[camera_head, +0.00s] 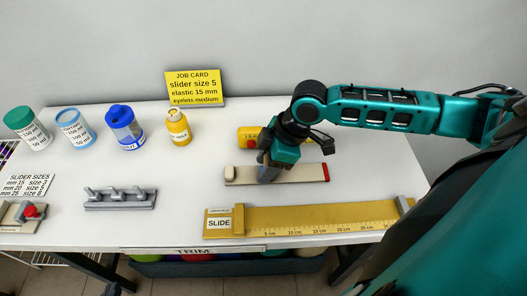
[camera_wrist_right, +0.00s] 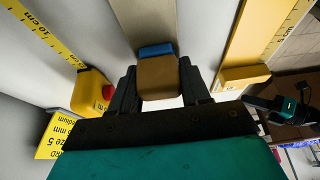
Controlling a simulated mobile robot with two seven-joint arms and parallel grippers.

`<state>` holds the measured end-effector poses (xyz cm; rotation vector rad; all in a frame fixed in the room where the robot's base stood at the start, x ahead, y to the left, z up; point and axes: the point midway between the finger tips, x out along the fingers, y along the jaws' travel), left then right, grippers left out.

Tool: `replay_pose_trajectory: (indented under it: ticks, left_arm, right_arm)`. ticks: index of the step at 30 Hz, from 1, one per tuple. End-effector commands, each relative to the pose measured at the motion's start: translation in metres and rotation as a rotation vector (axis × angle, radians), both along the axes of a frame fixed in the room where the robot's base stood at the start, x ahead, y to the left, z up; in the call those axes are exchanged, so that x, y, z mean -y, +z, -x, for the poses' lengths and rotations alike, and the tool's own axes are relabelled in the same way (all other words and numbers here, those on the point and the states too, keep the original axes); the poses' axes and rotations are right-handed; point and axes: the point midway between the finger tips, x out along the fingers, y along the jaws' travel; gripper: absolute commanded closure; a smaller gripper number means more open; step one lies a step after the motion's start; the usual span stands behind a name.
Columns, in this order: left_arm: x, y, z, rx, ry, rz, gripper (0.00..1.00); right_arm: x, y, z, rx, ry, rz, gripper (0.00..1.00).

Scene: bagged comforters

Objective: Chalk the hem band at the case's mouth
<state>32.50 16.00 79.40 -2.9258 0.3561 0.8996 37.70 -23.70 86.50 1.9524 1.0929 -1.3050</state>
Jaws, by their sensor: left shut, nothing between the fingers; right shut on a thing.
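My right gripper (camera_head: 268,172) is over the left part of a long beige bar (camera_head: 305,174) with a red right end. In the right wrist view, the right gripper (camera_wrist_right: 160,85) is shut on a tan block (camera_wrist_right: 158,78) with a blue tip (camera_wrist_right: 156,50). The beige bar stretches away beyond the tip; I cannot tell whether they touch. A dark shape at the right of the wrist view appears to be my left gripper (camera_wrist_right: 287,105), shut and empty, off the table's front side. I cannot make out a case or hem band in either view.
A yellow ruler with a slide (camera_head: 310,217) lies along the front. A yellow tape measure (camera_head: 247,136) sits behind the bar. Several bottles, including a yellow one (camera_head: 178,128), and a job card (camera_head: 194,88) stand at the back. A grey rack (camera_head: 120,199) stands front left.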

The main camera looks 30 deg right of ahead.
Motion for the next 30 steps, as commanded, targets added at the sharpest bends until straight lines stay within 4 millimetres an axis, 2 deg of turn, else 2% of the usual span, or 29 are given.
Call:
replay_pose_trajectory:
  ticks: [8,14,24,30]
  left_arm:
    - [0.0,0.003,0.0,0.0,0.0,0.0,1.0]
    - [0.0,0.013,0.0,0.0,0.0,0.0,1.0]
    - [0.0,0.01,0.0,0.0,0.0,0.0,1.0]
    - [0.0,0.01,0.0,0.0,0.0,0.0,1.0]
  right_arm:
    - [0.0,0.005,0.0,0.001,0.001,0.001,0.83]
    - [0.0,0.024,-0.001,0.004,0.001,0.001,0.83]
    - [0.0,0.055,-0.001,0.004,0.001,0.001,0.83]
    - [0.0,0.06,0.0,0.0,0.001,0.0,0.83]
